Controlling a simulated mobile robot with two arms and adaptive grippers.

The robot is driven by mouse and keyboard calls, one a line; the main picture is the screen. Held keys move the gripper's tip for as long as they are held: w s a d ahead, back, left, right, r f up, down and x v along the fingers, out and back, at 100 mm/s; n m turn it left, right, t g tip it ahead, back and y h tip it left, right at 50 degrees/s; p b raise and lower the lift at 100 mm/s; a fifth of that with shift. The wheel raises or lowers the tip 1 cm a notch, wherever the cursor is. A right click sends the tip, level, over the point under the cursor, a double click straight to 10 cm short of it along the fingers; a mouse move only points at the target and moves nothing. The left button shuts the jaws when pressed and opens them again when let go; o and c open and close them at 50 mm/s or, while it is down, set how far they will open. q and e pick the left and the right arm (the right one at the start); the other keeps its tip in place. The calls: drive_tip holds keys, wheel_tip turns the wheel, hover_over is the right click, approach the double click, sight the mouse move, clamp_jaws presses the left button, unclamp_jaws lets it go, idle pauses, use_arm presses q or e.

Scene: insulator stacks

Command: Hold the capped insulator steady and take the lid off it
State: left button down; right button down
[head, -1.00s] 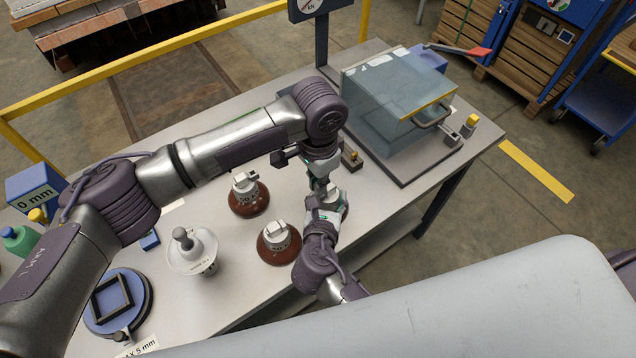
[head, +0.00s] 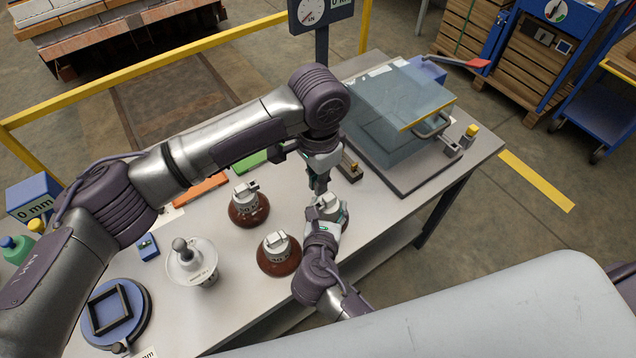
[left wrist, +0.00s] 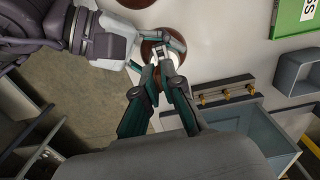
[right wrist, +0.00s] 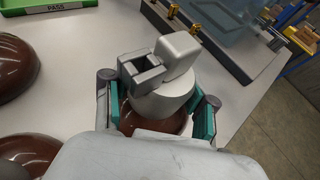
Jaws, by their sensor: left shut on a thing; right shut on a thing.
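The brown insulator with a pale grey metal top (right wrist: 165,100) stands upright on the table, at the right of the group in the head view (head: 329,206). My right gripper (right wrist: 160,112) is shut on it, a finger on each side below the grey top; it comes from the front in the head view (head: 327,222). My left gripper (head: 319,187) points down above the insulator. In the left wrist view its fingertips (left wrist: 161,68) are close together on the lid, which is mostly hidden between them. No left finger shows in the right wrist view.
Two other brown insulators (head: 248,206) (head: 279,255) and a white one (head: 191,262) stand to the left. A clear-walled box (head: 400,105) is at the back right. A green tray (right wrist: 45,8) and an orange tray (head: 201,189) lie behind.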

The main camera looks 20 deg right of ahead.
drive_tip(key=shift+c, duration=1.3)
unclamp_jaws()
